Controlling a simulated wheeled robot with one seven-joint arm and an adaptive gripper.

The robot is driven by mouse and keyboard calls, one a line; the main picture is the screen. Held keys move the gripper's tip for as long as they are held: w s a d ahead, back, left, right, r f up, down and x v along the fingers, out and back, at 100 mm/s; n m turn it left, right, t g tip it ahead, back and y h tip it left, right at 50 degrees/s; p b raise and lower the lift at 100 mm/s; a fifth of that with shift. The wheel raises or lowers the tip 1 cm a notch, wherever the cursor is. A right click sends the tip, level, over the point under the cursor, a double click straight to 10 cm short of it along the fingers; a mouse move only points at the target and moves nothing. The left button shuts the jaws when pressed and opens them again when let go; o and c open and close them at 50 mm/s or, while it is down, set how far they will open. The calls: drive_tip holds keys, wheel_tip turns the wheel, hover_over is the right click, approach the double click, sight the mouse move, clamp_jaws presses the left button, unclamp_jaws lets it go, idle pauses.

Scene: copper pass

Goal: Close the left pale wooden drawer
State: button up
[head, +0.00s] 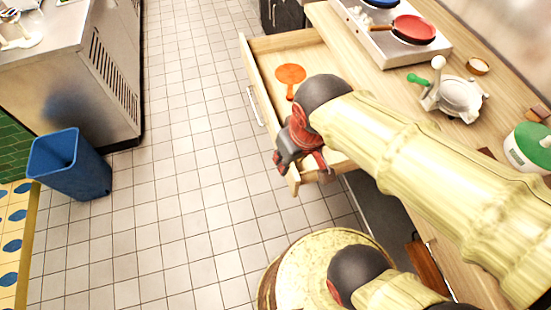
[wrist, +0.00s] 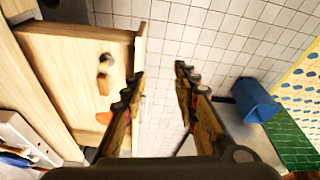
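The pale wooden drawer (head: 258,88) is pulled out from the counter in the head view, with a metal handle (head: 255,106) on its front. An orange utensil (head: 290,74) lies inside. My gripper (head: 284,163) is at the drawer's near front corner, and my arm hides part of the drawer's near side. In the wrist view the drawer (wrist: 75,50) is on the left, its front edge-on beside the left fingertip. My gripper (wrist: 155,82) is open, with only floor showing between its fingers. I cannot tell whether a finger touches the drawer front.
The counter above holds a hob with a red pan (head: 413,29) and a silver appliance (head: 458,97). A blue bin (head: 70,165) stands at the left beside a metal unit (head: 75,65). The tiled floor (head: 190,130) in front of the drawer is clear.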

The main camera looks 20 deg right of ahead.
drive_tip(key=w+a+f+n+g, duration=0.1)
drive_tip(key=f, duration=0.2)
drive_tip(key=w+a+f+n+g+h, duration=0.1)
drive_tip(key=a+f+n, duration=0.1)
drive_tip(key=f, duration=0.2)
drive_tip(key=w+a+f+n+g, duration=0.1)
drive_tip(key=f, duration=0.2)
drive_tip(key=shift+w+a+f+n+h, duration=0.2)
drive_tip(key=shift+w+a+n+h, duration=0.1)
drive_tip(key=shift+a+n+h, duration=0.1)
drive_tip(key=c, duration=0.4)
drive_tip(key=w+f+n, duration=0.1)
drive_tip(key=f+n, duration=0.1)
drive_tip(key=f, duration=0.1)
drive_tip(key=w+a+f+n+h, duration=0.1)
drive_tip(key=f, duration=0.2)
drive_tip(key=w+a+f+n+g+h, duration=0.1)
drive_tip(key=f+n, duration=0.1)
drive_tip(key=f, duration=0.1)
drive_tip(key=shift+a+n, duration=0.15)
drive_tip(key=shift+n, duration=0.15)
clamp_jaws()
drive_tip(key=w+f+n+t+h, duration=0.1)
drive_tip(key=w+n, duration=0.4)
drive_tip(key=d+f+b, duration=0.5)
drive_tip(key=d+f, duration=0.2)
drive_tip(key=f, duration=0.2)
drive_tip(key=shift+d+f, duration=0.3)
drive_tip(key=shift+w+d, duration=0.1)
drive_tip(key=shift+d, duration=0.05)
